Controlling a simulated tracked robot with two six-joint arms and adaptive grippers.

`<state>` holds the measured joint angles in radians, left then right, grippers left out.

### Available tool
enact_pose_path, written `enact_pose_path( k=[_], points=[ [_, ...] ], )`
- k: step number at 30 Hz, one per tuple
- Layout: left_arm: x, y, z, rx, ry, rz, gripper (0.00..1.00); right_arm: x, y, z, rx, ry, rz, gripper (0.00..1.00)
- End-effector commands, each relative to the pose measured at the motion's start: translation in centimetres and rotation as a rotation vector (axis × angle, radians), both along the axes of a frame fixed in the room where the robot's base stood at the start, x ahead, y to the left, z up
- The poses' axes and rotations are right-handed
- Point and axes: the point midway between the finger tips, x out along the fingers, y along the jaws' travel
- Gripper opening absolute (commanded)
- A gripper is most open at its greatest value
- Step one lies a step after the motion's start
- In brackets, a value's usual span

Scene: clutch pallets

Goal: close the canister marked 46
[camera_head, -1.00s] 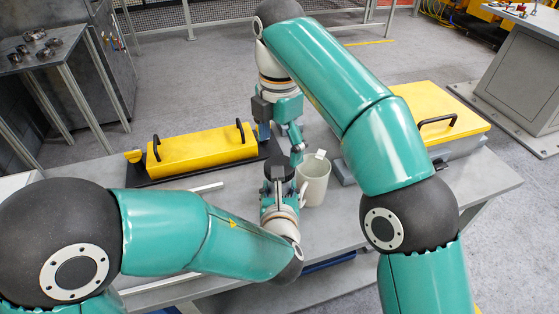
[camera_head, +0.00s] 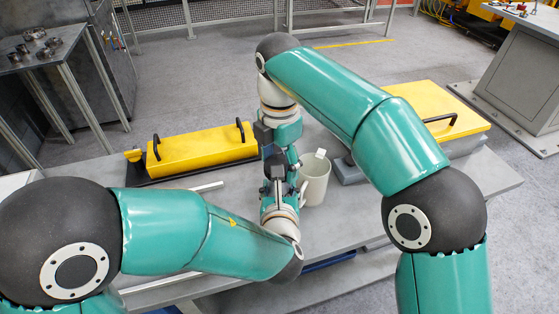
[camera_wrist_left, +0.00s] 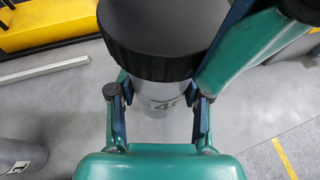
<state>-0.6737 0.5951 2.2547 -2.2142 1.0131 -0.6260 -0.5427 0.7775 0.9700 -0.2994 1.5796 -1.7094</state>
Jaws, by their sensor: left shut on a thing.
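The canister (camera_wrist_left: 155,105) is a grey cylinder with a partly hidden mark on its side; a 4 shows, followed by part of another digit. My left gripper (camera_wrist_left: 158,93) is shut on its body, one finger on each side. A wide black ribbed lid (camera_wrist_left: 150,60) is at the canister's top; I cannot tell whether it is fully seated. In the head view my left gripper (camera_head: 278,188) is at the middle of the table. My right gripper (camera_head: 282,160) is just above it at the lid. One right finger shows beside the lid in the wrist view; its grip is hidden.
A grey mug (camera_head: 315,182) with a white tag stands just right of the grippers. A yellow box (camera_head: 200,150) with black handles is behind left, and a yellow-lidded case (camera_head: 440,108) behind right.

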Motion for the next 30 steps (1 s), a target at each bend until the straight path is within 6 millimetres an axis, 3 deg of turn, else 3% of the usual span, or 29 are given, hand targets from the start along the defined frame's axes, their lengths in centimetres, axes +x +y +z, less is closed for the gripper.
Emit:
enact_pose_path(
  k=[1, 6, 11, 14, 30],
  points=[
    [0.04, -0.01, 0.12, -0.001, -0.003, 0.000, 0.00, 0.00, 0.00, 0.01, 0.000, 0.000, 0.000, 0.54],
    [0.04, -0.02, 0.14, -0.001, -0.003, 0.000, 0.00, 0.02, 0.01, 0.01, 0.000, 0.000, 0.000, 0.25],
    [0.04, -0.04, 0.14, 0.000, -0.003, -0.001, 0.00, 0.02, 0.02, 0.00, 0.001, -0.001, -0.034, 0.24],
    [0.03, -0.04, 0.14, 0.000, -0.003, -0.001, 0.00, 0.02, 0.03, 0.00, 0.001, -0.001, -0.143, 0.23],
    [0.00, -0.10, 0.15, 0.000, -0.004, -0.003, 0.00, 0.07, 0.10, -0.08, 0.004, -0.002, -1.293, 0.23]
  ],
)
